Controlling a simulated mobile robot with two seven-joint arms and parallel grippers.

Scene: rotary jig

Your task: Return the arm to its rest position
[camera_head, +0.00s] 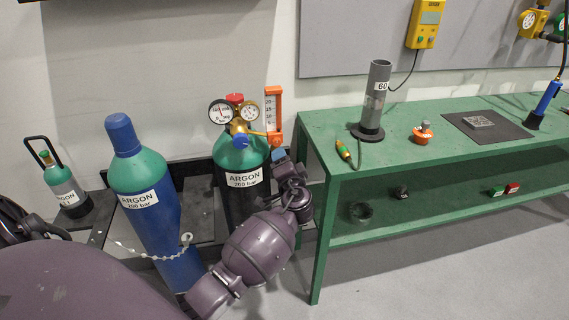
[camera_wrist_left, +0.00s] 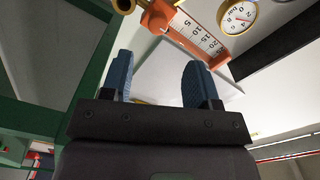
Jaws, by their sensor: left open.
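My left gripper (camera_head: 281,156) is open in front of the right argon cylinder and close to the left end of the green bench, below the orange flowmeter (camera_head: 274,114). In the left wrist view its two blue fingers (camera_wrist_left: 158,78) stand apart with nothing between them. The flowmeter's scale (camera_wrist_left: 192,33) and a gauge (camera_wrist_left: 238,17) show beyond the fingertips. The regulator (camera_head: 238,120) with two gauges sits on top of the right argon cylinder (camera_head: 243,180). My left arm partly hides that cylinder. My right gripper is in neither view.
A blue argon cylinder (camera_head: 150,205) with a chain stands at left, a small bottle (camera_head: 62,185) beyond it. The green bench (camera_head: 440,158) holds a grey tube (camera_head: 376,95), an orange-based part (camera_head: 422,134) and a dark mat (camera_head: 487,126). Floor in front of the bench is clear.

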